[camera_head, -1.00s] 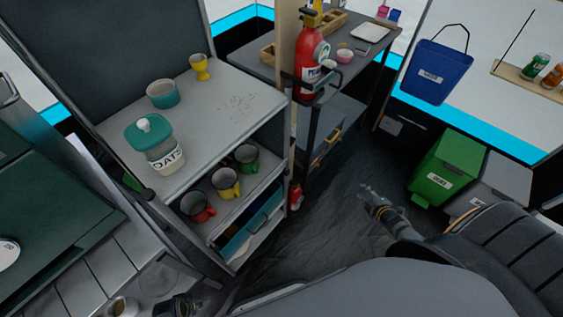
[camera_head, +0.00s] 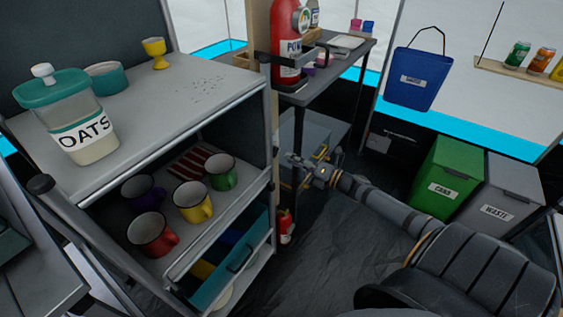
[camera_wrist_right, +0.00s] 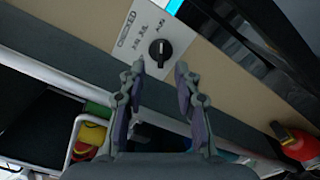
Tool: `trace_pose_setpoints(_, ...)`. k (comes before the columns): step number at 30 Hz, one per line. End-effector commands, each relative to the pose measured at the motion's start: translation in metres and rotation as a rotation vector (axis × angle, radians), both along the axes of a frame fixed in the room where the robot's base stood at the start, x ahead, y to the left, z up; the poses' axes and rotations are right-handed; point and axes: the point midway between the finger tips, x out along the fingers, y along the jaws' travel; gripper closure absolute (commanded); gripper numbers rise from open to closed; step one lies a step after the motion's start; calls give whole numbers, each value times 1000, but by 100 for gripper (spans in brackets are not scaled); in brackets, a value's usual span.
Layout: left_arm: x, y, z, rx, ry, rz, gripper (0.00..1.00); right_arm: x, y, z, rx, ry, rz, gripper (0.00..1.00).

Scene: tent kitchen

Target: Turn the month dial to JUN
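A black round dial (camera_wrist_right: 160,50) sits on a white label plate (camera_wrist_right: 138,32) in the right wrist view. The plate is fixed to a beige surface. Small lettering surrounds the dial, but it is too small to read, so I cannot tell which month it points to. My right gripper (camera_wrist_right: 158,88) is open and empty, its two fingers apart on either side below the dial, not touching it. In the head view my right gripper (camera_head: 292,162) is beside the wooden post (camera_head: 261,50), near the shelf's right side. The dial does not show there. My left gripper is not in view.
A shelf unit (camera_head: 200,85) at left holds an oats jar (camera_head: 85,130) and several mugs. A red fire extinguisher (camera_head: 287,40) hangs by the post. A dark table (camera_head: 352,55) stands behind. Green (camera_head: 447,180) and grey (camera_head: 505,195) bins stand at right.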

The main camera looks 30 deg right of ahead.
Motion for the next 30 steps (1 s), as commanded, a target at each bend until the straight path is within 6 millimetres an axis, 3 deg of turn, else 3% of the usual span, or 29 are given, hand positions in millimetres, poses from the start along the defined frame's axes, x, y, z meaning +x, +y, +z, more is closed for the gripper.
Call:
trace_pose_setpoints(1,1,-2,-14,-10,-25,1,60,10,4,-6,1,-5,1,68)
trace_pose_setpoints(3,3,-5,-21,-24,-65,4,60,22,9,-5,2,-5,-1,68)
trace_pose_setpoints(9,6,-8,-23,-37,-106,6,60,41,17,-1,3,-1,-1,68)
trace_pose_setpoints(20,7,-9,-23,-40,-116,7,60,46,19,-1,1,2,-2,68)
trace_pose_setpoints(27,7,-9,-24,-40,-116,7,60,46,19,-1,1,2,-2,99)
trace_pose_setpoints(30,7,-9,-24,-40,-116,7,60,46,19,-1,1,2,-2,100)
